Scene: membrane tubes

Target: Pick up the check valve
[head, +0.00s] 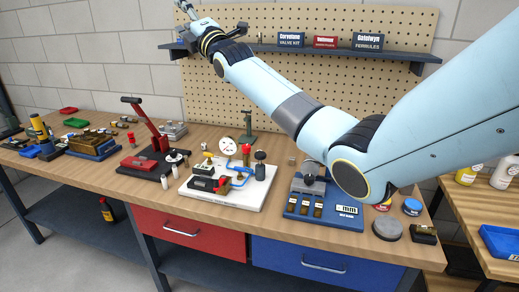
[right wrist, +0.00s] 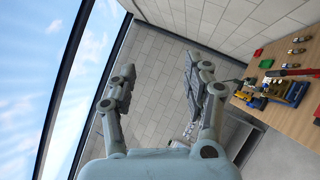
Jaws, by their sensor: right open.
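I cannot tell for certain which small part is the check valve; at this size none stands out clearly. Small fittings sit on the white board (head: 226,198) with blue tubing and a round gauge (head: 227,146), mid-bench. My right gripper (head: 184,8) is high at the top left of the head view, above the left end of the shelf and far from the bench parts. In the right wrist view its two fingers (right wrist: 160,70) are spread apart with nothing between them. My left gripper is not in view.
A wooden bench (head: 100,172) holds a red lever press (head: 150,130), a blue tray (head: 325,212) and a grey disc (head: 387,228). A shelf (head: 300,50) with labelled boxes (head: 290,40) hangs on a pegboard. My right arm crosses above the bench's right side.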

